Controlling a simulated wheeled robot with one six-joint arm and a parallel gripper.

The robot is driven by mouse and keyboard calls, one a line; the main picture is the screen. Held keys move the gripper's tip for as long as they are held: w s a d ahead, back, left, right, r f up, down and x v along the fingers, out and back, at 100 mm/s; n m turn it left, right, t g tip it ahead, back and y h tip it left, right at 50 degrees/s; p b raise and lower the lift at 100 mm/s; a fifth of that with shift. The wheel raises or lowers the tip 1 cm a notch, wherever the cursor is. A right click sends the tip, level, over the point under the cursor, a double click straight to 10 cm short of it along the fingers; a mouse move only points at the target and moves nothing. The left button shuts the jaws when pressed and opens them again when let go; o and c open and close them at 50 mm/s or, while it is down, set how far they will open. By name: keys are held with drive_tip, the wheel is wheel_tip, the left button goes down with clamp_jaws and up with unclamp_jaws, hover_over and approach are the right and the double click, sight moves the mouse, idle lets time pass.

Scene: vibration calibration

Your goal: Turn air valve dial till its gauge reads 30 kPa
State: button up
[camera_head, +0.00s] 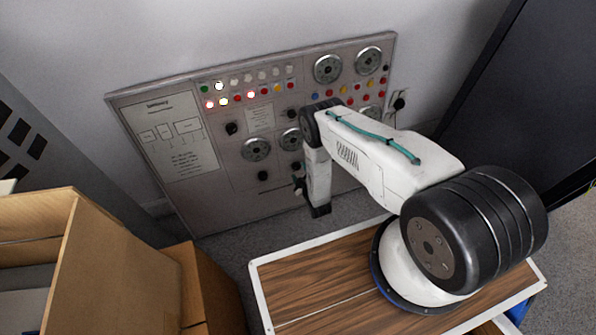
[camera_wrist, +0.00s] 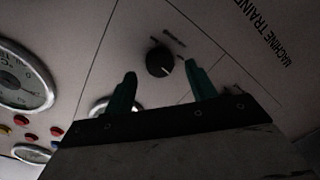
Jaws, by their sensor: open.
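A grey control panel (camera_head: 215,190) leans against the wall, with several round gauges and small black dials. In the wrist view one black dial (camera_wrist: 160,62) with a white pointer mark lies between the green fingertips of my gripper (camera_wrist: 161,70). The fingers are spread and empty, with visible gaps to the dial on both sides. In the head view my gripper (camera_head: 298,186) is at the lower middle of the panel, partly hidden by my arm. A gauge (camera_wrist: 102,107) is mostly hidden behind the left finger. I cannot read any gauge value or tell which dial is the air valve.
Rows of coloured buttons and lamps (camera_head: 251,95) run along the panel's top; some glow. Another gauge (camera_wrist: 22,80) shows at the wrist view's left. Cardboard boxes (camera_head: 120,260) stand at left. A black cabinet (camera_head: 515,100) is at right. Grey floor shows below the panel.

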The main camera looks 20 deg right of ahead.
drive_tip(key=shift+x, duration=0.95)
drive_tip(key=c, duration=1)
drive_tip(key=shift+a, duration=0.1)
